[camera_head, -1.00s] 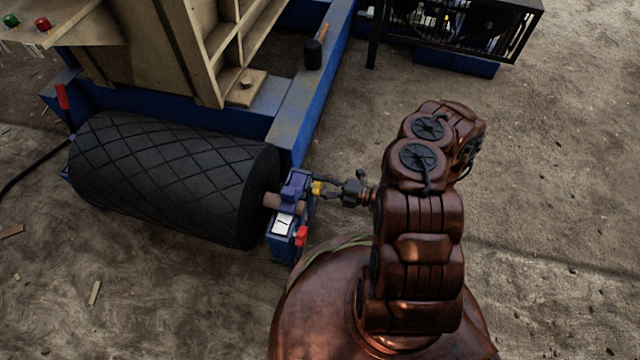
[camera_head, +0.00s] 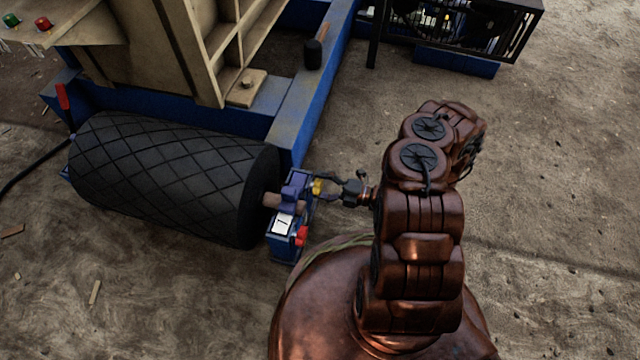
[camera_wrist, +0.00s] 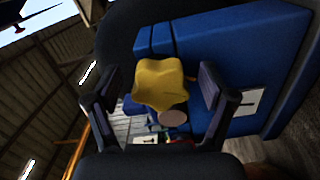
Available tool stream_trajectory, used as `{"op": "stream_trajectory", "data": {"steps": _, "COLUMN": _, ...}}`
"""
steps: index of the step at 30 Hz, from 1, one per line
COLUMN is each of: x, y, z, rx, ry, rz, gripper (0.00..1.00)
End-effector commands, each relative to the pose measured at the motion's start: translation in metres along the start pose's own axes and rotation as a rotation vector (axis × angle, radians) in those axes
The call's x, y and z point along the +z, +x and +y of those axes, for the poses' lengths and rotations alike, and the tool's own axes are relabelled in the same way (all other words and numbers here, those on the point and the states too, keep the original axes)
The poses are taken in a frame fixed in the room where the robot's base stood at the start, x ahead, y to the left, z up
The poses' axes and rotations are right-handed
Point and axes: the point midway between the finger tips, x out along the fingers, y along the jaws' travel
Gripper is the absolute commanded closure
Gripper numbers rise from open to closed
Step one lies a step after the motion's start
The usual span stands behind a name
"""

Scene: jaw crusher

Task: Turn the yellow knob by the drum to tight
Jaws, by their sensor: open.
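The yellow knob (camera_head: 318,187) sits on the right side of the blue bracket (camera_head: 287,240) at the right end of the black drum (camera_head: 175,175). In the wrist view the knob (camera_wrist: 159,83) is a lobed star shape in front of the blue housing (camera_wrist: 225,50). My gripper (camera_head: 322,188) reaches in from the right, with its fingers around the knob. In the wrist view my gripper (camera_wrist: 160,92) is open, one finger on each side of the knob, with a visible gap on both sides. A white label with a black mark (camera_head: 283,224) is on the bracket.
A red part (camera_head: 302,236) sticks out at the bracket's lower right, below my gripper. The blue frame (camera_head: 310,100) runs behind the drum. The dirt ground (camera_head: 540,170) to the right is clear.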

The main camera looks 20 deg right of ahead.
Motion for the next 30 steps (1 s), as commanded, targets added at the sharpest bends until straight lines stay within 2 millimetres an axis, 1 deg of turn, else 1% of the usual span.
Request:
{"op": "stream_trajectory", "data": {"steps": 5, "x": 0.002, "y": -0.017, "z": 0.000, "rx": 0.000, "ry": -0.002, "rz": -0.004, "gripper": 0.18}}
{"op": "stream_trajectory", "data": {"steps": 8, "x": 0.002, "y": -0.035, "z": 0.000, "rx": -0.001, "ry": -0.002, "rz": -0.005, "gripper": 0.18}}
{"op": "stream_trajectory", "data": {"steps": 12, "x": 0.001, "y": -0.063, "z": 0.000, "rx": -0.001, "ry": -0.002, "rz": -0.006, "gripper": 0.18}}
{"op": "stream_trajectory", "data": {"steps": 18, "x": 0.001, "y": -0.096, "z": -0.001, "rx": -0.002, "ry": -0.002, "rz": -0.002, "gripper": 0.18}}
{"op": "stream_trajectory", "data": {"steps": 21, "x": 0.001, "y": -0.108, "z": -0.001, "rx": -0.003, "ry": -0.001, "rz": -0.002, "gripper": 0.18}}
{"op": "stream_trajectory", "data": {"steps": 24, "x": 0.001, "y": -0.115, "z": -0.001, "rx": -0.002, "ry": -0.002, "rz": -0.002, "gripper": 0.18}}
{"op": "stream_trajectory", "data": {"steps": 30, "x": 0.000, "y": -0.119, "z": 0.000, "rx": -0.001, "ry": 0.000, "rz": 0.000, "gripper": 0.18}}
